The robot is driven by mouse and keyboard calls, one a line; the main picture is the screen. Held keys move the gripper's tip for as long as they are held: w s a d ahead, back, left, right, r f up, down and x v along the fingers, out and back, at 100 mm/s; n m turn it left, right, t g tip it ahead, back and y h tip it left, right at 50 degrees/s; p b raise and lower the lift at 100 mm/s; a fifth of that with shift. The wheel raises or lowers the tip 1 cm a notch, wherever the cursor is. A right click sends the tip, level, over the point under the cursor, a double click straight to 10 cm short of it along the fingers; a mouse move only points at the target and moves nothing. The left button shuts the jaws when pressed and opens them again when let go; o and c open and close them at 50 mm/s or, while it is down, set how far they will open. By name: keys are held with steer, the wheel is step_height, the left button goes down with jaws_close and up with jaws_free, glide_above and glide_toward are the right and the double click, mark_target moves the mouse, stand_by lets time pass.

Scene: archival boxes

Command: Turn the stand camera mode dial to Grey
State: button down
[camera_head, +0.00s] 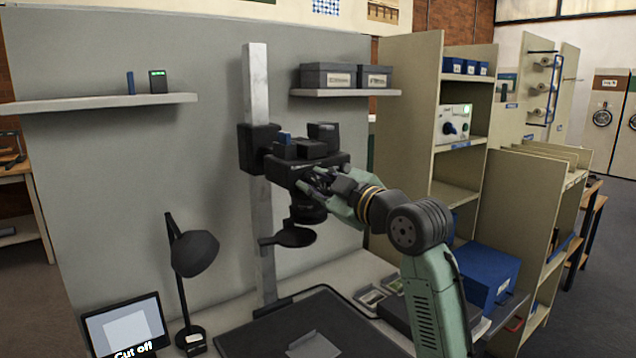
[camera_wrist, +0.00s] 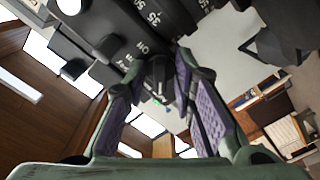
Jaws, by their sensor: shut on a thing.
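The black stand camera (camera_head: 310,165) is clamped to a pale upright column (camera_head: 257,90), with its lens pointing down. My gripper (camera_head: 322,184) reaches its near side from the right. In the wrist view my gripper (camera_wrist: 158,78) has its purple-padded fingers shut on a small black dial (camera_wrist: 158,72) on the camera body. Small white lettering, including what looks like "ON", is on the body beside the dial. The fingers partly hide the dial, and I cannot tell which label it points to. A small monitor (camera_head: 125,325) at lower left reads "Cut off" over a pale rectangle.
A black desk lamp (camera_head: 193,255) stands left of the column. A pale sheet (camera_head: 317,343) lies on the dark baseboard (camera_head: 270,335). Shelves (camera_head: 480,140), a blue box (camera_head: 487,270) and small trays (camera_head: 370,295) are to the right. A round black plate (camera_head: 289,236) juts out below the lens.

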steer(key=m+p, duration=0.1)
steer(key=m, duration=0.4)
steer(key=shift+a, duration=0.1)
steer(key=m+p, duration=0.2)
steer(key=m, duration=0.2)
steer(key=shift+r, duration=0.1)
steer(key=m+p, duration=0.2)
steer(key=m, duration=0.3)
steer(key=shift+p, duration=0.3)
steer(key=m+p, duration=0.2)
steer(key=m, duration=0.3)
steer(key=shift+s, duration=0.1)
steer(key=c, duration=1.7)
jaws_free()
